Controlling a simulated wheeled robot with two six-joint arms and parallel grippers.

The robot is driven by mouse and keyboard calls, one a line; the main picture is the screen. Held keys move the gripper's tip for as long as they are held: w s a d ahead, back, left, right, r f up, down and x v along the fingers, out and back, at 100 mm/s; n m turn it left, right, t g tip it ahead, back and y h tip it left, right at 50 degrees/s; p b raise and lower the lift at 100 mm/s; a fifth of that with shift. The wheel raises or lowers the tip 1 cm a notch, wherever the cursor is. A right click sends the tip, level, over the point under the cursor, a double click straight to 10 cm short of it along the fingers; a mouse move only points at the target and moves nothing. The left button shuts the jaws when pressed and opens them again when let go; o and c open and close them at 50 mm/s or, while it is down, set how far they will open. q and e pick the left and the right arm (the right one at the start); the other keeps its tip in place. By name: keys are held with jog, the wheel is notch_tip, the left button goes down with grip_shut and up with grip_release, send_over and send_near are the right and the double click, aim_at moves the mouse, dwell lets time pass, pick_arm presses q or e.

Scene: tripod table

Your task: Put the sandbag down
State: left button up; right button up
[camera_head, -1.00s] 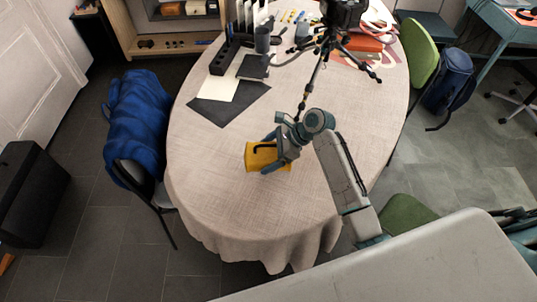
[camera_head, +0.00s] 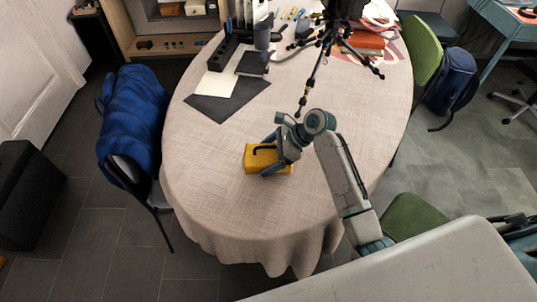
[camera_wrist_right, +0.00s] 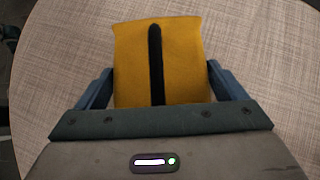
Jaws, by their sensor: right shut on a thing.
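The sandbag is a yellow bag with a black strap (camera_head: 256,159), at the near middle of the table in the head view. It also fills the middle of the right wrist view (camera_wrist_right: 185,60). My right gripper (camera_head: 272,157) is shut on the sandbag, with one blue finger on each side of it in the wrist view (camera_wrist_right: 157,85). The bag is at or very near the cloth; I cannot tell whether it touches. A black tripod (camera_head: 318,70) stands on the table beyond the gripper. My left gripper is not in view.
The oval table (camera_head: 210,170) has clear cloth around the bag. Dark and cream sheets (camera_head: 225,103) lie at its left back, near a black rack (camera_head: 222,55). A blue-draped chair (camera_head: 135,115) stands left, green chairs (camera_head: 423,50) right.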

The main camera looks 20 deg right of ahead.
jog(key=shift+f, duration=0.45)
jog(key=o, duration=1.3)
jog(key=shift+f, duration=0.15)
